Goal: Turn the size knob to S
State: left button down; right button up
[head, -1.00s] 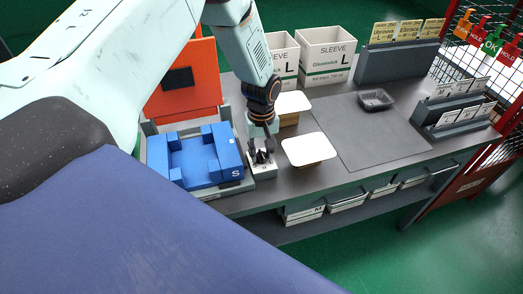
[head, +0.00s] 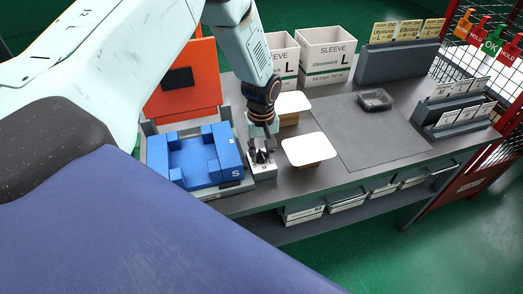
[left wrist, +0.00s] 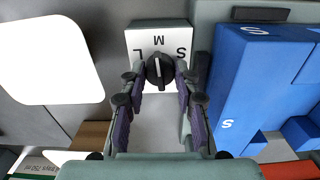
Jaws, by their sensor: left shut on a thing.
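The size knob (left wrist: 160,70) is a black round knob on a white box (left wrist: 160,38), which also shows in the head view (head: 264,173). Letters, including S to the right and M at the top, are printed around it in the left wrist view. A pale mark on the knob points roughly toward M. My left gripper (left wrist: 160,78) is shut on the knob, one finger on each side. In the head view, my left gripper (head: 261,150) reaches down over the box and partly hides the knob. My right gripper is not in view.
A blue fixture (head: 193,175) marked S stands directly left of the knob box. An orange panel (head: 185,95) stands behind it. White-topped blocks (head: 309,149) are to the right, with a dark foil tray (head: 375,99) on the grey mat (head: 375,140). Sleeve boxes (head: 327,55) stand behind.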

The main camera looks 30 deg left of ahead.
aim_at(261, 153)
pick_arm(q)
jog(key=shift+w+r, duration=0.1)
jog(key=shift+w, duration=0.05)
jog(key=c, duration=1.3)
grip_release()
jog(key=shift+c, duration=0.2)
jog(key=o, duration=0.4)
jog(key=shift+c, duration=0.2)
notch_tip(261, 153, up, 12)
